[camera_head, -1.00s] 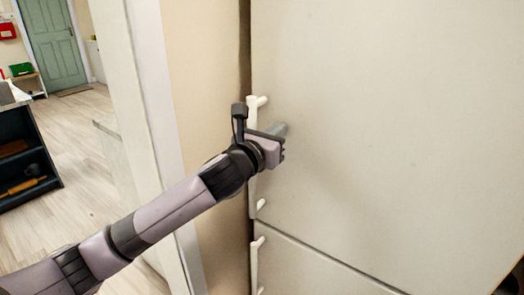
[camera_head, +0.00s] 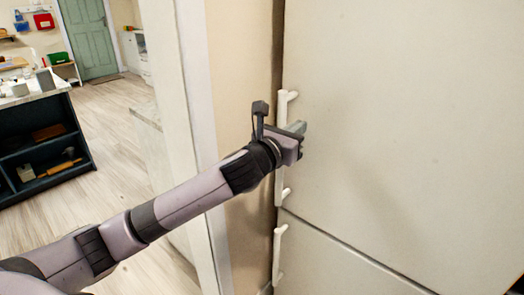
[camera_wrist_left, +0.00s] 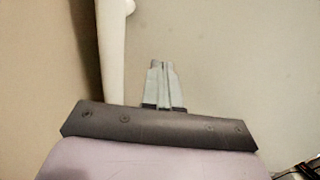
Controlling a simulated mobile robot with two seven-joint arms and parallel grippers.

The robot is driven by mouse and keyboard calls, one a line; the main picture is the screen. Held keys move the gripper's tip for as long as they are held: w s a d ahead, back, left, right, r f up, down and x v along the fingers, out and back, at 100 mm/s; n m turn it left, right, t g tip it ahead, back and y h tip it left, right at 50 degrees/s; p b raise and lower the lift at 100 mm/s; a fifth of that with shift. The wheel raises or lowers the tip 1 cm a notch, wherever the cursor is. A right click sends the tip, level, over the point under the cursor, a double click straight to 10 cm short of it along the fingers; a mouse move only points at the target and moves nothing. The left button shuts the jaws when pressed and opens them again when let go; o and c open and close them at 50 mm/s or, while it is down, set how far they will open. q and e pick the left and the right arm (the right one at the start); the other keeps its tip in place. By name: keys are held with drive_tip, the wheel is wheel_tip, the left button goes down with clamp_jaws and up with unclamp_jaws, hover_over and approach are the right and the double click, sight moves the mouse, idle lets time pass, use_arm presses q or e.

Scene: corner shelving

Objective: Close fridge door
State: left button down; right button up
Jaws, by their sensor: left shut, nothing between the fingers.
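The fridge door (camera_head: 410,120) is a large pale panel filling the right of the head view. It looks flush with the fridge front, with a narrow dark gap along its left edge. Its white vertical handle (camera_head: 282,185) runs along that edge and is partly hidden behind my left gripper (camera_head: 300,128). The gripper is shut and empty, in front of the door just right of the handle. In the left wrist view its fingers (camera_wrist_left: 161,85) are together against the pale door, with the handle (camera_wrist_left: 112,50) to their left. I cannot tell whether the fingertips touch the door.
A lower door (camera_head: 340,265) with its own white handle (camera_head: 278,255) sits below. A beige wall (camera_head: 240,80) and a white post edge stand left of the fridge. Further left are a dark shelf unit (camera_head: 40,150), open wooden floor (camera_head: 115,120) and a green door (camera_head: 87,38).

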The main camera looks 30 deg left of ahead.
use_arm(q)
drive_tip(key=s+a+b, duration=0.1)
drive_tip(key=s+a, duration=0.1)
drive_tip(key=s, duration=0.8)
drive_tip(key=shift+f, duration=0.15)
drive_tip(key=s+d+f+n+g+h, duration=0.1)
drive_tip(key=s+d+f+n+g, duration=0.15)
drive_tip(key=f+n, duration=0.65)
drive_tip(key=s+d+f+n+g, duration=0.15)
drive_tip(key=s+f+n, duration=0.25)
drive_tip(key=f+n, duration=0.55)
drive_tip(key=s+f+n+g+y, duration=0.1)
drive_tip(key=s+f+n+g, duration=0.2)
drive_tip(key=s+f+n, duration=1.2)
wheel_tip(320, 180, down, 3)
drive_tip(key=shift+s+a+f+n, duration=0.1)
drive_tip(key=shift+s+a+n, duration=0.3)
drive_tip(key=shift+n, duration=0.45)
